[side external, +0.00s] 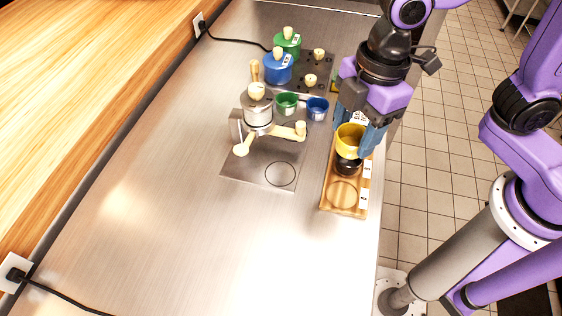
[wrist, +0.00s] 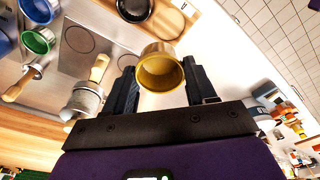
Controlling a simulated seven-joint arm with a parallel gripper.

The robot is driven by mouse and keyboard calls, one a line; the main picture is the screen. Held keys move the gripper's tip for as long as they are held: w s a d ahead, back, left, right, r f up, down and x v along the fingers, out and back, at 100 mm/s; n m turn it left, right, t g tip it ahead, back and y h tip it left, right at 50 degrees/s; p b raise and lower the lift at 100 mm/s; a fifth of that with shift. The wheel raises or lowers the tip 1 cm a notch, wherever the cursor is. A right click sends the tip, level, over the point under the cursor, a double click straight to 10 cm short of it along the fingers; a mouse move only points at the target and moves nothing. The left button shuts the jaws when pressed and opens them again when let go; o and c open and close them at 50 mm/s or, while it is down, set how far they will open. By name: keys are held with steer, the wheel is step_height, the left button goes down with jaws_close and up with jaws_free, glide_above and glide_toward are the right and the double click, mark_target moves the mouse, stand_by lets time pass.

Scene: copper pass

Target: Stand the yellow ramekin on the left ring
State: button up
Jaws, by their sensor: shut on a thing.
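The yellow ramekin (side external: 350,139) is held upright, or nearly so, between the fingers of my gripper (side external: 357,132). In the wrist view the ramekin (wrist: 161,72) sits between the two dark fingertips. A wooden board (side external: 328,202) with white labels lies below. A bare ring (side external: 342,194) shows at its near end in the side view. A black bowl (side external: 348,166) stands on the board behind that ring, and the ramekin overlaps its far edge in the picture. The board's far part is hidden by my gripper. The ramekin's height over the board is hard to tell.
Left of the board lies a metal plate (side external: 238,172) with a drawn circle. Green (side external: 287,103) and blue (side external: 318,108) small pans are behind, near lidded pots.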

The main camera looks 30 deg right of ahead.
steer(key=w+a+f, duration=0.8)
steer(key=shift+w+f, duration=0.15)
steer(key=shift+f, duration=0.1)
steer(key=shift+w+a+f, duration=0.15)
steer(key=shift+f, duration=1.7)
steer(key=shift+f, duration=0.15)
steer(key=o, duration=0.8)
steer(key=r, duration=0.4)
steer(key=d+r, duration=0.1)
steer(key=r, duration=0.7)
steer(key=shift+d+r, duration=0.15)
steer(key=shift+d, duration=0.05)
